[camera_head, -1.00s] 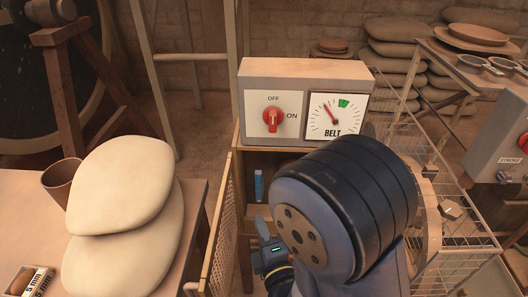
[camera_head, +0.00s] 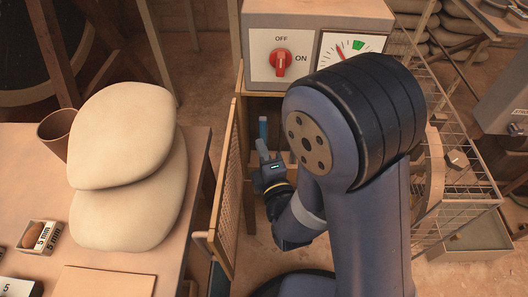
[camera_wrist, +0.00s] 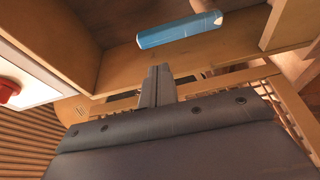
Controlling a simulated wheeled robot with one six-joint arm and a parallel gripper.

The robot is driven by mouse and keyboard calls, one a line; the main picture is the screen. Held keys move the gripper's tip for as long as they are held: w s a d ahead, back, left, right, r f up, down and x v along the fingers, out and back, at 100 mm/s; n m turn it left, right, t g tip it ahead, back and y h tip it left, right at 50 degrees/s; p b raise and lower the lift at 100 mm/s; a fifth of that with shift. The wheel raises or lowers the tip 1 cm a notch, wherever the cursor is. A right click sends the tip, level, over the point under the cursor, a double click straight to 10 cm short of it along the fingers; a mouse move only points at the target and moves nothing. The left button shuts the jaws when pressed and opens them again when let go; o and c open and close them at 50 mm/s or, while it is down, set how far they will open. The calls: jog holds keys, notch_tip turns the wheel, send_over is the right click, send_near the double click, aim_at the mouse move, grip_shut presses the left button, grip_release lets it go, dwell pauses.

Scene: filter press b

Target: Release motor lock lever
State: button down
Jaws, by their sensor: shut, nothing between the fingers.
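The motor lock lever appears to be the blue bar (camera_head: 263,127) standing upright inside the open wooden cabinet under the control box. In the wrist view the blue lever (camera_wrist: 180,29) lies across the top, beyond my fingertips. My gripper (camera_head: 262,147) is just below the lever in the head view. In the wrist view my gripper (camera_wrist: 158,70) is shut and empty, with a visible gap to the lever. The lever's base and mounting are hidden.
The control box (camera_head: 320,18) has a red knob (camera_head: 281,62) and a belt gauge (camera_head: 345,48). A mesh door (camera_head: 228,180) hangs open at the left of the cabinet. Stacked pale sacks (camera_head: 127,135) lie on the left table. A wire cage (camera_head: 462,175) stands at right.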

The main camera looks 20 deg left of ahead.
aim_at(263, 133)
jog(key=x, duration=0.6)
